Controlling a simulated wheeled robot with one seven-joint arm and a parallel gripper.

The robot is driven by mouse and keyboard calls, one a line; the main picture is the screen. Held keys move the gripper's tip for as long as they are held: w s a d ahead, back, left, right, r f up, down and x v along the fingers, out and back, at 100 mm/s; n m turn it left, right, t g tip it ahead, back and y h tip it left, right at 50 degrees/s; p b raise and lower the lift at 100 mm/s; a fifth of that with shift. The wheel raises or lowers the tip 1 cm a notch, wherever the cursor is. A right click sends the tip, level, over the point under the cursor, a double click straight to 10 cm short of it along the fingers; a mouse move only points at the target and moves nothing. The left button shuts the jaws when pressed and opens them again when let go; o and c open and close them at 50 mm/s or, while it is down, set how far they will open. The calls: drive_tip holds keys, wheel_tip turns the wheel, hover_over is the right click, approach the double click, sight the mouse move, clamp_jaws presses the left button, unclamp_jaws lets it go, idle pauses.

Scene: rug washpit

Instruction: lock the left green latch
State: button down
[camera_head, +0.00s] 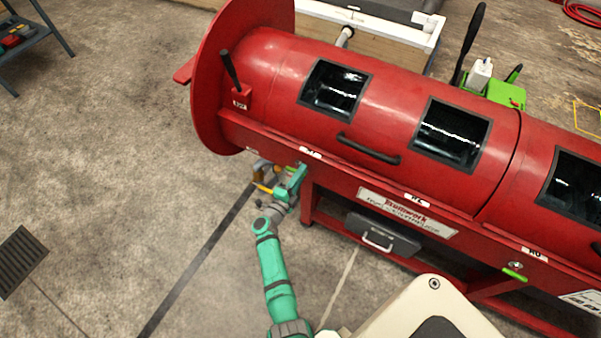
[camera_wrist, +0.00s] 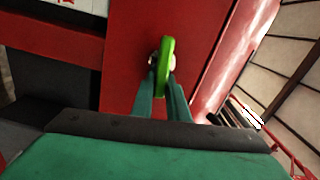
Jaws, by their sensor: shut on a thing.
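The left green latch (camera_wrist: 166,62) is a bright green handle on a metal pivot, on the red front panel of the machine. In the wrist view it stands nearly upright, with its lower part between my fingers. My gripper (camera_wrist: 162,88) is shut on it; in the head view my gripper (camera_head: 298,172) is at the lower left front of the red drum, and the latch is mostly hidden there. The right green latch (camera_head: 514,274) lies slightly tilted at the machine's right front, below its round metal lock.
The red drum machine (camera_head: 262,72) has dark windows and a black bar handle (camera_head: 368,149). A dark box with a pale handle (camera_head: 382,237) sits under the front rail. A yellow-and-grey object (camera_head: 263,176) is just left of my gripper. The floor at left is open, with a grate (camera_head: 20,262).

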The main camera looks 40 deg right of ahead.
drive_tip(key=shift+f+m, duration=0.25)
drive_tip(key=shift+m, duration=0.55)
drive_tip(key=c, duration=1.7)
unclamp_jaws()
drive_tip(key=v, duration=1)
drive_tip(key=shift+s+a, duration=0.15)
drive_tip(key=shift+a, duration=0.2)
drive_tip(key=shift+s, duration=0.1)
